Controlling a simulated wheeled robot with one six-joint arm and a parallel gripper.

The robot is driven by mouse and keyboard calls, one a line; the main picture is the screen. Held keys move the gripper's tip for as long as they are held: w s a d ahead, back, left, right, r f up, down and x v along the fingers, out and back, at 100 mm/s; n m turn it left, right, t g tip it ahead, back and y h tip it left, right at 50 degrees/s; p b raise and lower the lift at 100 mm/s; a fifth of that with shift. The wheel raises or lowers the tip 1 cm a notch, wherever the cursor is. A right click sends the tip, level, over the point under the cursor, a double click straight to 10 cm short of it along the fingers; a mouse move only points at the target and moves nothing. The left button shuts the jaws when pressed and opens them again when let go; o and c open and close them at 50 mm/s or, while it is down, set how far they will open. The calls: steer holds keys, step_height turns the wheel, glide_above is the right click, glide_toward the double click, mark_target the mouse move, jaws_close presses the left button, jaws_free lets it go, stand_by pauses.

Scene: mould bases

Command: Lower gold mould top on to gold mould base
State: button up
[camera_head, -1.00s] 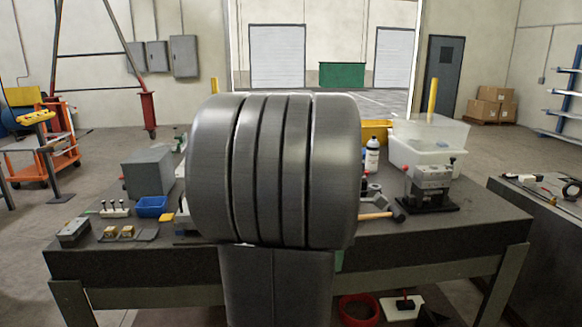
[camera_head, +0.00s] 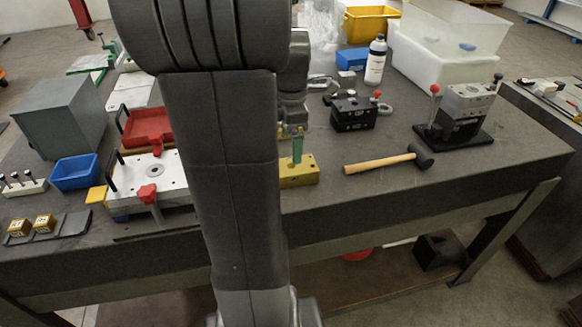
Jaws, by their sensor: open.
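A gold block (camera_head: 300,172), which looks like the gold mould base, sits on the grey bench just right of my arm; its left part is hidden. A short green upright piece (camera_head: 297,150) stands between it and my gripper (camera_head: 291,133). My gripper hangs just above the block, mostly hidden behind my arm. Its jaws are open. A small gold-coloured part shows at the gripper's end; I cannot tell whether it is the gold mould top or part of the gripper.
A hammer (camera_head: 388,160) lies right of the gold block. A black clamp block (camera_head: 354,111) and a white bottle (camera_head: 375,61) stand behind. A steel plate fixture (camera_head: 150,178) with a red tray (camera_head: 147,128) stands left. Two small gold cubes (camera_head: 43,223) sit front left.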

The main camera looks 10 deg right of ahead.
mark_target(291, 167)
step_height(291, 167, down, 9)
steer(key=shift+f, duration=0.2)
stand_by(0.3)
steer(key=shift+r, duration=0.1)
steer(key=c, duration=1.7)
steer(key=shift+r+p, duration=1.15)
steer(key=shift+r, duration=0.35)
